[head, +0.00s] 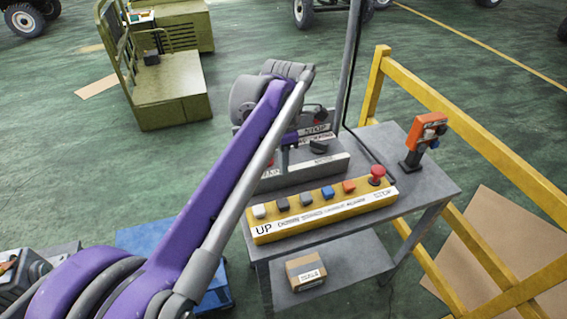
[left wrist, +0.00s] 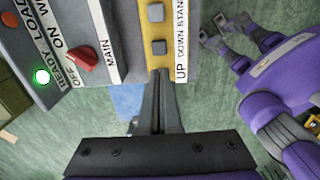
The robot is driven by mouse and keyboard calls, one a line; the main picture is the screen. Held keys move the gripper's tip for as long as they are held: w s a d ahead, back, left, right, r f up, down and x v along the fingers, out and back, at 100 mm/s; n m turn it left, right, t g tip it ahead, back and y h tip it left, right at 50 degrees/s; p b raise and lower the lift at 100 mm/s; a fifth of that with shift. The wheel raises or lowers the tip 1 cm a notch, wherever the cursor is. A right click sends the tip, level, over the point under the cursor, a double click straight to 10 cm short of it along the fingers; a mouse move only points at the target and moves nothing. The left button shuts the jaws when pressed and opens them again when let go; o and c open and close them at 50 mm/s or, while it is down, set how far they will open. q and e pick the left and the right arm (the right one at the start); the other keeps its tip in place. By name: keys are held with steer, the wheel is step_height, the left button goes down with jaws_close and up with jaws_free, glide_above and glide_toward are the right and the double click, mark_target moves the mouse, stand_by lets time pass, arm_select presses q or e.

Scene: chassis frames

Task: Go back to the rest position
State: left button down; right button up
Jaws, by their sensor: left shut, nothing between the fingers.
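My left arm, purple and grey, reaches from the lower left over a grey table in the head view. Its gripper (head: 290,138) is over the back of the table, partly hidden by the arm. In the left wrist view the left gripper (left wrist: 160,75) is shut and empty, its tips close to the edge of the yellow button box (left wrist: 155,12). That box (head: 325,208) lies on the table with several buttons and a red knob. In the left wrist view my right gripper (left wrist: 222,32) shows at the upper right, its fingers apart. It is not seen in the head view.
A grey control panel (left wrist: 85,25) with a red switch and a lit green lamp is close by. The table (head: 425,180) also bears an orange device (head: 425,130). A yellow railing (head: 470,125) stands to the right. A cardboard box (head: 305,271) sits on the lower shelf.

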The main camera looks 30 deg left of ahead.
stand_by(0.3)
arm_select(q)
steer(key=s+d+f+m+t, duration=0.3)
steer(key=s+f+m, duration=0.4)
steer(key=m, duration=0.7)
steer(key=s+d+f+m+t, duration=0.2)
steer(key=s+d+f+m, duration=0.4)
steer(key=m, duration=0.7)
steer(key=shift+s+f+m+t, duration=0.4)
steer(key=shift+s+f, duration=0.2)
steer(key=shift+f, duration=0.15)
